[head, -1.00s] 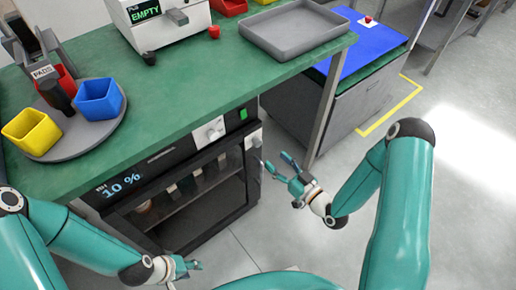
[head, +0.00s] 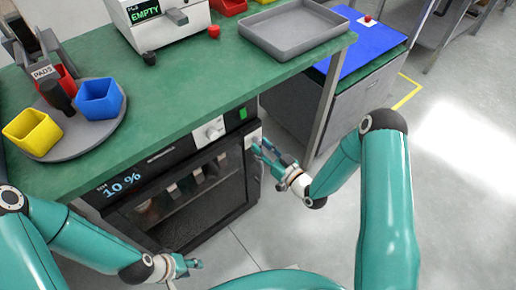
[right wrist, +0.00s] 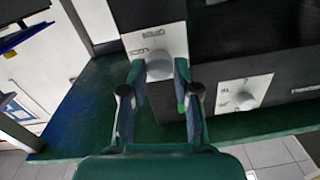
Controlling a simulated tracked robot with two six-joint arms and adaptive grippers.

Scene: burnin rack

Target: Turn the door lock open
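In the head view the lock plate (head: 252,136) sits at the upper right of the dark glass oven door (head: 205,190), which looks closed. My right gripper (right wrist: 160,78) is open, with one finger on each side of the knob; I cannot tell whether they touch it. It also shows in the head view (head: 264,152), in front of the lock. My left gripper (head: 192,266) is low, apart from the oven; its opening is unclear.
The green bench (head: 190,85) overhangs the oven, carrying a grey tray (head: 294,27) and coloured bins (head: 98,98). Floor to the right is clear.

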